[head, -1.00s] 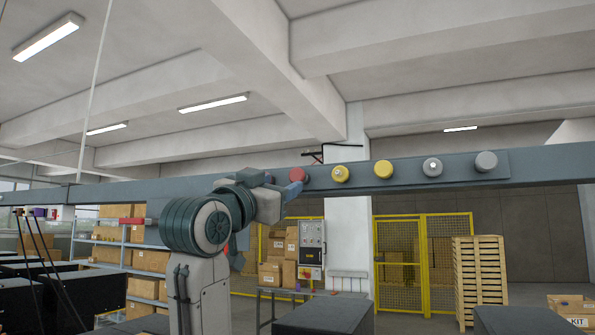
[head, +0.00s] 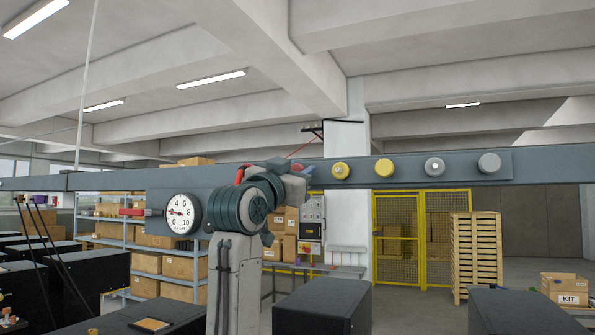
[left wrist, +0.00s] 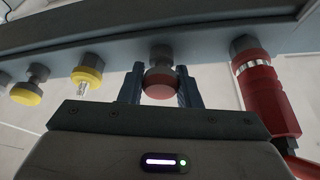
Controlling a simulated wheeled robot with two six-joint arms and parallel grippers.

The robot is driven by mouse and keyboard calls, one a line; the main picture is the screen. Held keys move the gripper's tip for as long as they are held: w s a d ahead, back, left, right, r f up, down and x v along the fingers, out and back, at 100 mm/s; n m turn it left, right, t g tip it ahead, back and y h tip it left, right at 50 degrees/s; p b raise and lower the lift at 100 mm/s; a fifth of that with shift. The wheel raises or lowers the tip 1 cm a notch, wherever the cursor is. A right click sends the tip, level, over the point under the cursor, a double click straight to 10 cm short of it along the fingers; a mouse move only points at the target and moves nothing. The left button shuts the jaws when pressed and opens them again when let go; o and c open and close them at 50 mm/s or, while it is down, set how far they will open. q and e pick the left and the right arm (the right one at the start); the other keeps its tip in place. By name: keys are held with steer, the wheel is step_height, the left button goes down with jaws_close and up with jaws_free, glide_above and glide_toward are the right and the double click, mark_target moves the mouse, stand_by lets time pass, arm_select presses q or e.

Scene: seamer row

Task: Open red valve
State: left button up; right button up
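A round red cap (left wrist: 160,83) on a grey stem sits on the grey beam, between the two fingers of my left gripper (left wrist: 160,88) in the left wrist view. The fingers stand close on either side of it; whether they touch it is not clear. In the head view my left gripper (head: 296,178) is at the beam and almost wholly hides this cap. A red cylinder fitting (left wrist: 268,98) with a silver collar is right of the gripper in the left wrist view. My right gripper is out of view.
Two yellow knobs (head: 340,170) (head: 384,167) and two grey knobs (head: 434,166) (head: 489,163) line the beam (head: 550,168) to the right. A dial gauge (head: 183,213) is on the left. Black boxes (head: 322,308) stand below; a yellow mesh fence (head: 397,225) is behind.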

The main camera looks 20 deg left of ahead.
arm_select(q)
jaws_close()
steer(key=shift+s+f+b, duration=0.2)
steer(key=shift+s+b, duration=0.15)
steer(key=shift+b, duration=0.2)
steer(key=shift+s+r, duration=0.2)
steer(key=shift+s, duration=0.25)
steer(key=o, duration=0.6)
jaws_free()
steer(key=shift+w, duration=0.1)
steer(key=shift+c, duration=0.2)
steer(key=b+v, duration=0.7)
steer(key=v, duration=0.4)
